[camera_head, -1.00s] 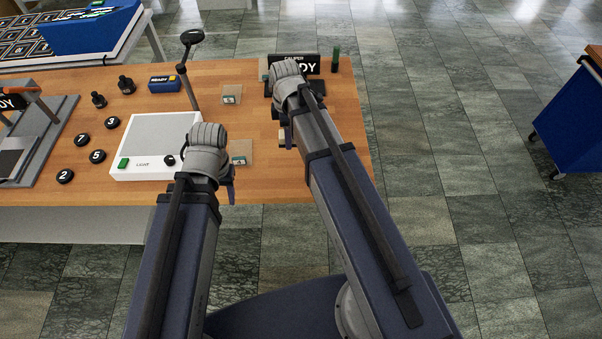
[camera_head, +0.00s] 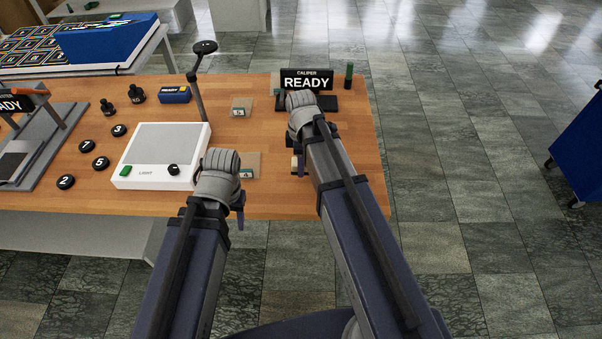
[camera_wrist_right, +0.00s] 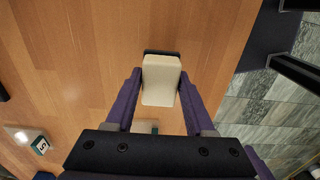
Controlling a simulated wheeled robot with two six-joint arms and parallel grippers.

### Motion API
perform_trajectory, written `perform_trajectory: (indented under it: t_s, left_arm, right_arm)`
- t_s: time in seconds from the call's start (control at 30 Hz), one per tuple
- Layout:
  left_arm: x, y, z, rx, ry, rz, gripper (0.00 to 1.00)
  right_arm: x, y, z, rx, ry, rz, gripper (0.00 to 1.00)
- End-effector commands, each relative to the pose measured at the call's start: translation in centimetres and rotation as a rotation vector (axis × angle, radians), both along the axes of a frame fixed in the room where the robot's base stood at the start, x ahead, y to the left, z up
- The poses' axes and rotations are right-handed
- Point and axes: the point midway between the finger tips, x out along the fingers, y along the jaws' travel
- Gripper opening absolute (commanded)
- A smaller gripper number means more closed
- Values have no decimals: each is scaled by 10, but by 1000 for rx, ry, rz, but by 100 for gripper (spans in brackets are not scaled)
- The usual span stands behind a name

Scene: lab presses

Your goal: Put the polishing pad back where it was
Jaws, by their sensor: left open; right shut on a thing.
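The polishing pad appears to be the cream block with a dark backing (camera_wrist_right: 161,88), between the purple fingers of my right gripper (camera_wrist_right: 163,85) in the right wrist view. The gripper is shut on it, over bare wood near the table's right side. In the head view, my right gripper (camera_head: 298,166) is in front of the caliper stand and its wrist hides most of the pad. My left gripper (camera_head: 240,212) is open near the front edge of the table, right of the white light box (camera_head: 128,183). Its fingers are mostly hidden by its wrist.
The caliper display (camera_head: 306,81) reads READY on a black base, with a dark green cylinder (camera_head: 349,76) beside it.

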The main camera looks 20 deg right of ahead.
Motion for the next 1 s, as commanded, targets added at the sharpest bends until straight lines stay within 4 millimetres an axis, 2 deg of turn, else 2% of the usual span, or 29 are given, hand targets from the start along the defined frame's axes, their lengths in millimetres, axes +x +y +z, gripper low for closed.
perform_trajectory:
  t_s: [0.33,0.77,0.8,1.0]
  left_arm:
    - [0,0,-38,0,0,0,50]
    - [0,0,-41,0,0,0,50]
    - [0,0,-41,0,0,0,50]
    - [0,0,-39,0,0,0,50]
  right_arm:
    - [0,0,-38,0,0,0,10]
    - [0,0,-41,0,0,0,10]
    - [0,0,-41,0,0,0,55]
    - [0,0,-39,0,0,0,78]
